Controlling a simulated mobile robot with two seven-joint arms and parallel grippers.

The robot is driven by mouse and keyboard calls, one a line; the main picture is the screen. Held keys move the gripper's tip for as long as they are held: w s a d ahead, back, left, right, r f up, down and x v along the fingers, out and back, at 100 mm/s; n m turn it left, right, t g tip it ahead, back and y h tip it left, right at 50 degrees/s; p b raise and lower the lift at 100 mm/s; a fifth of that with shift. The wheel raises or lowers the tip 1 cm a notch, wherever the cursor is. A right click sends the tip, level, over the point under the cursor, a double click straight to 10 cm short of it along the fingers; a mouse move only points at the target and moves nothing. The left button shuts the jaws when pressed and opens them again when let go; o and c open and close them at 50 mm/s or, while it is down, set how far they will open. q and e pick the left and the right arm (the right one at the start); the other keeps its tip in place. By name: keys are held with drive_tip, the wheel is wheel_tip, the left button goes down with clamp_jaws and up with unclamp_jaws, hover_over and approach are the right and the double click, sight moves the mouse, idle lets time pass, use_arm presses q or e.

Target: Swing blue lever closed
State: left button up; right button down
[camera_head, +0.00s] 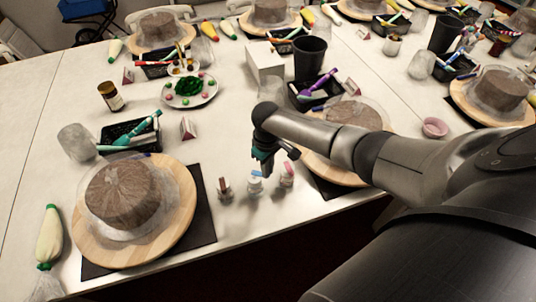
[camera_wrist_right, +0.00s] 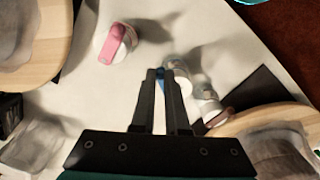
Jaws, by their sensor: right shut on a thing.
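A small white container (camera_head: 255,185) with a blue lever (camera_head: 254,173) on top stands near the front edge of the table, between two similar containers. My right gripper (camera_head: 263,166) points down just above it. In the right wrist view, the fingers (camera_wrist_right: 160,74) are nearly together, with blue of the lever (camera_wrist_right: 161,86) showing between them. They are shut on the lever and partly hide it. The pale round container (camera_wrist_right: 180,72) shows just right of the fingertips. My left gripper is not in view.
A pink-lever container (camera_head: 287,175) stands to the right and a brown-lever container (camera_head: 224,187) to the left, both close by. A cake on a wooden turntable (camera_head: 175,245) is at left; another turntable (camera_head: 335,177) is at right, behind my arm.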

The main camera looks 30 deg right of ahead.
drive_tip(key=shift+s+a+m+p, duration=0.2)
drive_tip(key=shift+a+m+p, duration=0.5)
drive_tip(key=shift+m+p, duration=0.85)
drive_tip(key=shift+s+a+m+p, duration=0.15)
drive_tip(key=shift+a+m+p, duration=0.65)
drive_tip(key=shift+m, duration=1.3)
drive_tip(key=shift+s+a+m+p, duration=0.2)
drive_tip(key=shift+a+m+p, duration=0.4)
drive_tip(key=shift+m+p, duration=0.95)
drive_tip(key=shift+m, duration=0.6)
drive_tip(key=c, duration=0.9)
unclamp_jaws()
